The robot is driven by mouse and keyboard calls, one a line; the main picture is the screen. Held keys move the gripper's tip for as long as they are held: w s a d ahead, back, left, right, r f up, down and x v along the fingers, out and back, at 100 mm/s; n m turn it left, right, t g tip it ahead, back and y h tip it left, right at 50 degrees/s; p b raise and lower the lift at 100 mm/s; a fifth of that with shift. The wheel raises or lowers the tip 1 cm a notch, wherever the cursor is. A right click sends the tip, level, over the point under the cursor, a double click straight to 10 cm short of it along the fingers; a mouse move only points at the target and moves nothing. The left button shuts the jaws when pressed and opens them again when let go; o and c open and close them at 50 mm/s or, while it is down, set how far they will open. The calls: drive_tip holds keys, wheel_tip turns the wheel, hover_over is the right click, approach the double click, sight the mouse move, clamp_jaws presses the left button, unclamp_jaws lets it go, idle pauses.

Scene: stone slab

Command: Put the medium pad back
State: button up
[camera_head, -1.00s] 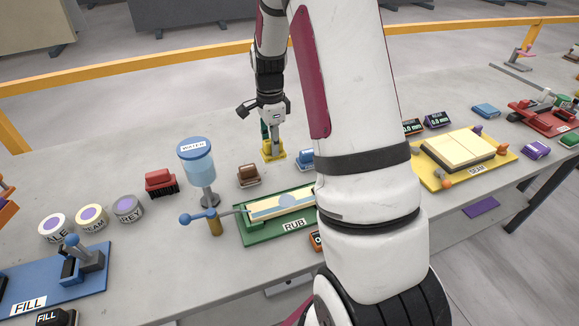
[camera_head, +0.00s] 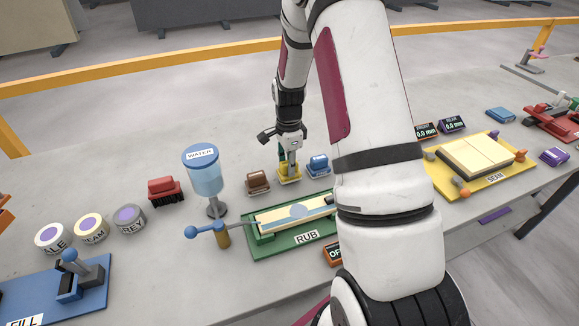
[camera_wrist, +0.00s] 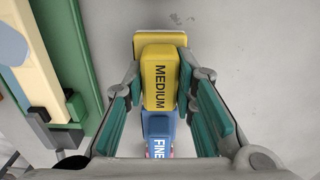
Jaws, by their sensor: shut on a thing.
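The medium pad (camera_wrist: 160,88) is yellow with "MEDIUM" in dark letters. My gripper (camera_wrist: 160,75) is shut on it, with a green-lined finger on each side. In the head view my gripper (camera_head: 289,163) points down with the yellow medium pad (camera_head: 290,177) at its tips, between the brown pad (camera_head: 257,182) and the blue pad (camera_head: 318,165). The blue pad marked "FINE" (camera_wrist: 159,128) shows just below the medium pad in the wrist view. I cannot tell whether the medium pad touches the slab or a holder.
The green RUB board (camera_head: 280,246) lies in front of the pads. The WATER dispenser (camera_head: 203,175) and red brush (camera_head: 163,189) stand to the left. The yellow SEAM board (camera_head: 465,190) is to the right. Bare slab (camera_head: 235,140) lies behind the pads.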

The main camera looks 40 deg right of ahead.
drive_tip(key=shift+f, duration=0.5)
drive_tip(key=shift+f, duration=0.15)
drive_tip(key=o, duration=1)
drive_tip(key=shift+o, duration=0.2)
